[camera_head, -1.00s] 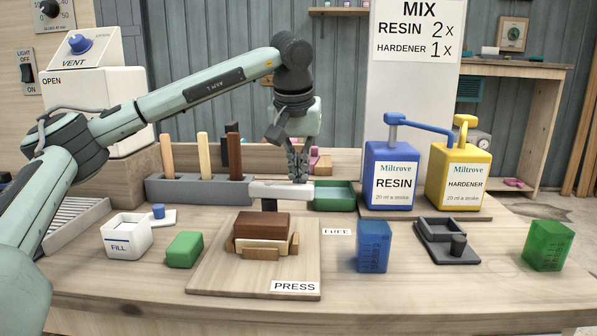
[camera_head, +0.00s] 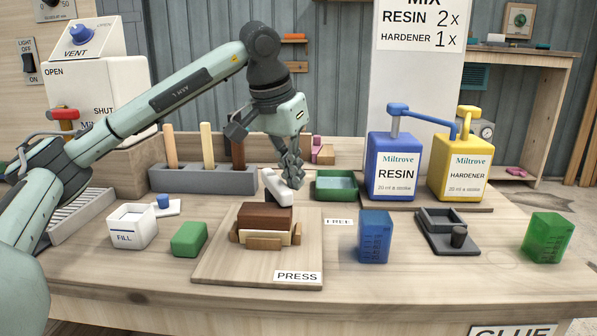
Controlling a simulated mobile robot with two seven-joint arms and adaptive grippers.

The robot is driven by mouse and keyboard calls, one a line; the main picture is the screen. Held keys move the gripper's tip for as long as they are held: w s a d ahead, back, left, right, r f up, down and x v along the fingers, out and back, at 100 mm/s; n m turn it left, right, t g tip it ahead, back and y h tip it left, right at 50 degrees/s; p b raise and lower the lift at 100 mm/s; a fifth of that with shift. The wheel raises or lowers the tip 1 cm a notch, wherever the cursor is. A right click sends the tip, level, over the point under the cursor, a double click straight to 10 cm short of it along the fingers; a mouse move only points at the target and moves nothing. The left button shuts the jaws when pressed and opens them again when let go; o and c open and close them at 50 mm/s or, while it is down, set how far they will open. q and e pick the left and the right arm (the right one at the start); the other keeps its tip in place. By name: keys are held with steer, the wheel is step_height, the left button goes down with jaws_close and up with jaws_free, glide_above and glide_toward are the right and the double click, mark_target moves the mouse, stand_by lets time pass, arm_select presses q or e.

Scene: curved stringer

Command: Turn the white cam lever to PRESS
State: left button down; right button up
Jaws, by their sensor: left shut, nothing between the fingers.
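The white cam lever (camera_head: 277,188) stands behind the stacked wood blocks (camera_head: 265,216) on the press board (camera_head: 214,268). It slants from back left to front right, its near end pointing towards the blocks. The PRESS label (camera_head: 297,276) is at the board's front right corner. My right gripper is not in view.
A green tray (camera_head: 336,187) sits just right of the gripper. A grey rack with upright wood strips (camera_head: 205,181) stands behind left. A blue cup (camera_head: 374,236), resin pump (camera_head: 392,167) and hardener pump (camera_head: 459,168) are at right. A green block (camera_head: 188,239) lies left of the board.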

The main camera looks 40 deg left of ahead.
mark_target(278, 186)
arm_select(q)
steer(key=shift+s+a, duration=0.2)
steer(key=shift+s, duration=0.5)
steer(key=shift+s+a, duration=0.25)
steer(key=shift+s, duration=0.25)
steer(key=shift+s+a, duration=0.15)
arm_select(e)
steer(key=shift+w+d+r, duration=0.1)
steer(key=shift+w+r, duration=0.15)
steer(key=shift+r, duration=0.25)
arm_select(q)
steer(key=shift+s, duration=0.1)
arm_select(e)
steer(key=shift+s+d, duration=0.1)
arm_select(q)
steer(key=shift+s+a+f, duration=0.1)
steer(key=shift+a, duration=0.1)
